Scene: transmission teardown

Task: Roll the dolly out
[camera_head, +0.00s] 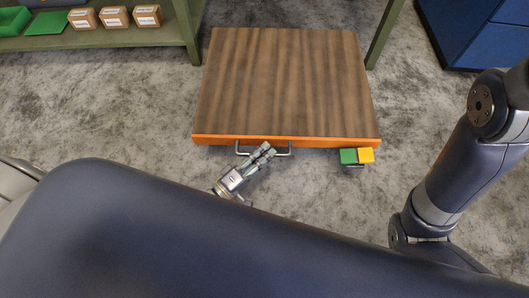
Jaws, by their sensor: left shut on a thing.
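The dolly (285,80) is a low flat platform with a brown wood-grain top and an orange front edge. It stands on the grey carpet between green legs. A grey bar handle (284,154) sticks out from its front edge. My left arm covers the floor in front. My right arm shows at the right, but its gripper is out of view.
A green shelf (110,38) with small labelled boxes (115,17) stands at the upper left. A blue cabinet (492,45) stands at the upper right. Carpet is clear on both sides of the dolly.

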